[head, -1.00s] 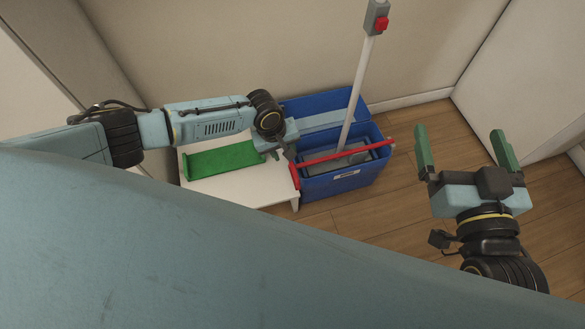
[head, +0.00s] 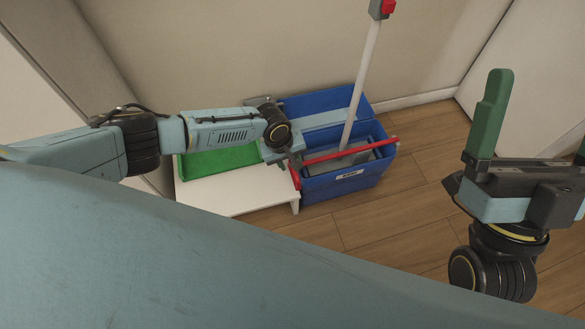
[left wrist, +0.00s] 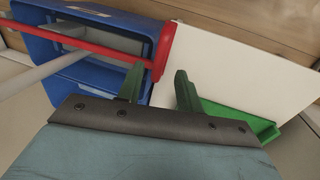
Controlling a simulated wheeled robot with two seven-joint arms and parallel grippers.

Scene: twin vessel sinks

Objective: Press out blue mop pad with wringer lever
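A blue bucket (head: 345,185) stands on the floor with a grey wringer (head: 345,158) inside it. The red wringer lever (head: 350,151) lies across its top; its left end (left wrist: 161,52) shows large in the left wrist view. A white mop pole (head: 362,90) stands tilted in the bucket. The blue mop pad is not visible. My left gripper (head: 294,160) is beside the lever's left end; in the left wrist view its green fingers (left wrist: 158,88) are apart with the lever end just beyond the gap. My right gripper (head: 535,128) is open and empty, raised at the right.
A low white stand (head: 240,195) with a green tray (head: 217,160) on it is left of the bucket. A wall (head: 240,45) rises close behind. Wooden floor (head: 400,215) is clear in front and to the right of the bucket.

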